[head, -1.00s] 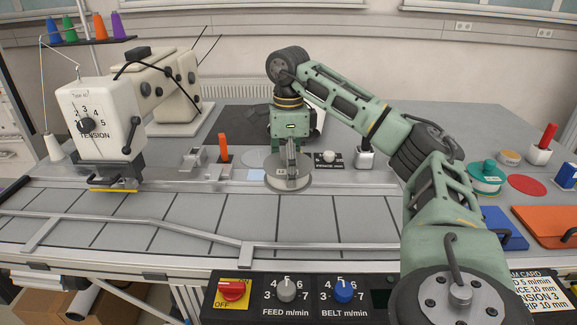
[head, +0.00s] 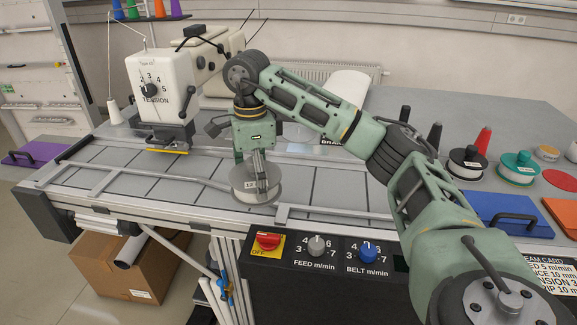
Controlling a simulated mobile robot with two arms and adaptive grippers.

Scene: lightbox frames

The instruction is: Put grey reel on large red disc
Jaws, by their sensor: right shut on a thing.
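My right gripper (head: 256,160) is shut on the grey reel (head: 258,193), a flat round spool with pale flanges and a small label. It holds the reel upright-axis over the front part of the belt, in front of the front guide rail in the picture; its exact height is hard to tell. The large red disc (head: 561,181) lies flat on the table at the far right, cut off by the picture edge, with nothing on it. The gripper is far to the left of it. My left gripper is not in view.
A green reel (head: 517,168) and a black reel (head: 466,163) stand left of the disc. A tan disc (head: 547,152) lies behind it. A blue folder (head: 508,215) and an orange folder (head: 564,215) lie in front. The sewing head (head: 164,88) stands at the left.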

